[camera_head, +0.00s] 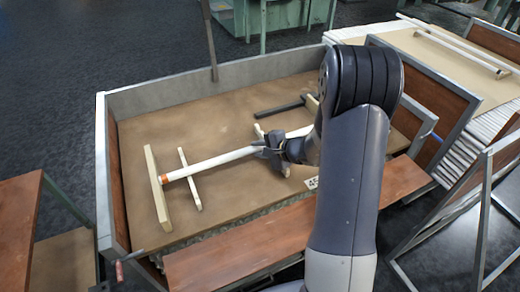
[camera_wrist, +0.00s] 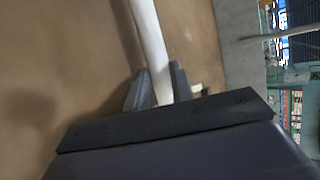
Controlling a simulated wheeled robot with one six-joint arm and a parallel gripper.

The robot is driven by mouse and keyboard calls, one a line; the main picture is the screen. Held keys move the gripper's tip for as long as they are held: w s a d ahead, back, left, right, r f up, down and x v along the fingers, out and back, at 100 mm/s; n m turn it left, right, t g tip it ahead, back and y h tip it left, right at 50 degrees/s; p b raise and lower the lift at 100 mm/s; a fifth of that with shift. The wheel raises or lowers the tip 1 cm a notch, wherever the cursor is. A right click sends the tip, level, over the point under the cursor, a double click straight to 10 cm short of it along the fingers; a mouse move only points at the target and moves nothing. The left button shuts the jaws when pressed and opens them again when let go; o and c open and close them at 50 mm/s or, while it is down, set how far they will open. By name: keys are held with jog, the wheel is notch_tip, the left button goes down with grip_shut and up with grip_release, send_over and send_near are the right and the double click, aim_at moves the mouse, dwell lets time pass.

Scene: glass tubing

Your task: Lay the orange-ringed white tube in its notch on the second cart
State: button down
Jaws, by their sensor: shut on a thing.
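The white tube (camera_head: 222,159) has an orange ring (camera_head: 164,180) at its left end. It spans the brown bed of the near cart (camera_head: 240,190) at a slight slant. My gripper (camera_head: 270,148) is shut on the tube right of its middle, and the wrist view shows the white tube (camera_wrist: 151,45) between both fingers (camera_wrist: 158,88). The ringed end is beside a pale wooden end bar (camera_head: 158,195). The tube passes over a notched pale rest (camera_head: 190,182), and another rest (camera_head: 284,168) is partly hidden by my gripper. I cannot tell whether the tube touches the rests.
Grey side walls (camera_head: 220,75) border the near cart, and a reddish plank (camera_head: 235,255) lies along its front. A dark bar (camera_head: 279,108) lies behind the tube. My arm hides part of the bed's right side.

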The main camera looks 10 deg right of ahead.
jog(key=shift+f, duration=0.2)
jog(key=c, duration=1.2)
grip_release()
jog(key=shift+r, duration=0.15)
jog(key=shift+r+p, duration=0.75)
jog(key=shift+p, duration=0.35)
jog(key=v, duration=1.1)
jog(key=shift+s+d, duration=0.25)
jog(key=shift+s, duration=0.15)
jog(key=shift+f, duration=0.1)
